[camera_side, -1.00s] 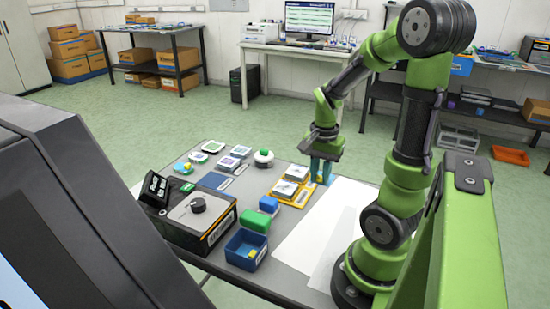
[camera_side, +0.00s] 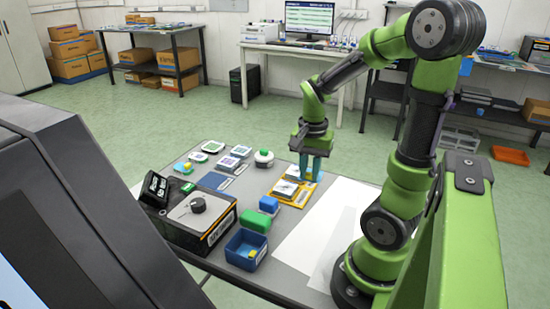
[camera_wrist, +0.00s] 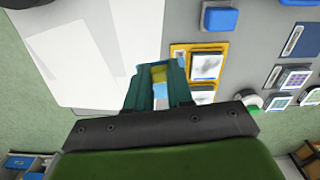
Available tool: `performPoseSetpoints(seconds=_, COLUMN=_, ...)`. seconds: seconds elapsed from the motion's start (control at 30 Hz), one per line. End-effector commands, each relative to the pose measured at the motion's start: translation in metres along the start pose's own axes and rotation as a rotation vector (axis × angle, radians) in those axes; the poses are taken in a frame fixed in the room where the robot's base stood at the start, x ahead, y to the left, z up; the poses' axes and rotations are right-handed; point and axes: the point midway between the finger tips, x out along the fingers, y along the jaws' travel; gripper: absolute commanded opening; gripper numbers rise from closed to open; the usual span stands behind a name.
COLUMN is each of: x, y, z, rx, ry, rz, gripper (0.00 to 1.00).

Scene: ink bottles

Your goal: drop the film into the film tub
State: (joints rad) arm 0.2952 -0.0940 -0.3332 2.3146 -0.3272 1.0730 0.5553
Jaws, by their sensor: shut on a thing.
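My gripper (camera_side: 309,172) is above the far right part of the grey table, with its teal fingers pointing down beside the grey-topped blocks. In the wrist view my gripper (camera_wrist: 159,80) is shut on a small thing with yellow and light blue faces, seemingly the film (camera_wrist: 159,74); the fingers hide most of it. In the side view I cannot make the film out. An open dark blue box, seemingly the film tub (camera_side: 238,262), stands at the table's near edge.
A green block (camera_side: 255,221) and a blue block (camera_side: 269,204) stand between the box and my gripper. Grey-topped blocks sit on a yellow tray (camera_side: 305,203). A black device (camera_side: 207,233) is left of the box. White sheets (camera_side: 312,240) lie flat at the right.

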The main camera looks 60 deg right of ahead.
Motion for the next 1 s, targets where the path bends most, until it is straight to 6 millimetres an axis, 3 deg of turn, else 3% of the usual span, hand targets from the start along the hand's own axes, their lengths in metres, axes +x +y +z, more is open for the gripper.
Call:
performPoseSetpoints(seconds=0.2, x=0.019, y=-0.060, z=0.082, rx=-0.199, ry=0.000, rz=0.004, gripper=0.09)
performPoseSetpoints(seconds=0.4, x=0.037, y=-0.088, z=0.168, rx=-0.180, ry=0.000, rz=0.005, gripper=0.09)
performPoseSetpoints(seconds=0.5, x=0.042, y=-0.093, z=0.194, rx=-0.110, ry=0.001, rz=0.003, gripper=0.09)
performPoseSetpoints(seconds=0.73, x=0.044, y=-0.100, z=0.204, rx=0.082, ry=0.001, rz=0.000, gripper=0.09)
performPoseSetpoints(seconds=1.0, x=0.056, y=-0.100, z=0.203, rx=0.124, ry=0.000, rz=0.002, gripper=0.09)
